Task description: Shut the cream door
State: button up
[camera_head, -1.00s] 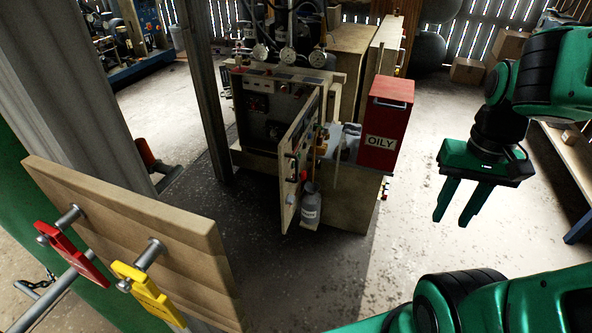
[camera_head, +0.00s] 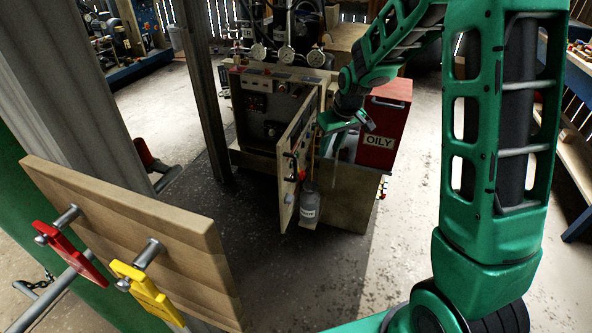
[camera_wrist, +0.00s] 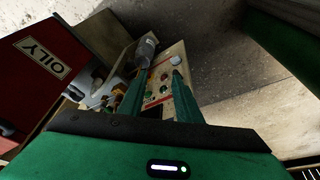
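The cream door (camera_head: 285,150) stands open from the front of the compressor cabinet in the head view. Its free edge points toward the camera, and one face carries knobs and fittings. In the wrist view the cream panel with buttons (camera_wrist: 181,52) lies just beyond my fingers. My gripper (camera_head: 335,130) is beside that fitted face, on the door's right, near its upper part. In the wrist view my gripper (camera_wrist: 158,70) has its fingers apart with nothing clearly held between them. I cannot tell whether a finger touches the door.
A red OILY box (camera_head: 384,125) stands close to the right of my gripper. A grey bottle (camera_head: 309,203) sits low by the door. A wooden board (camera_head: 130,230) with red and yellow tags is at front left. A steel post (camera_head: 203,95) rises left of the cabinet.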

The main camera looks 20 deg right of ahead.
jog(key=n+y, duration=0.1)
jog(key=n, duration=0.1)
send_near(295, 178)
jog(key=w+f, duration=0.2)
jog(key=f, duration=0.1)
jog(key=w+a+f, duration=0.1)
jog(key=f, duration=0.1)
jog(key=shift+w+f, duration=0.15)
jog(key=shift+w, duration=0.25)
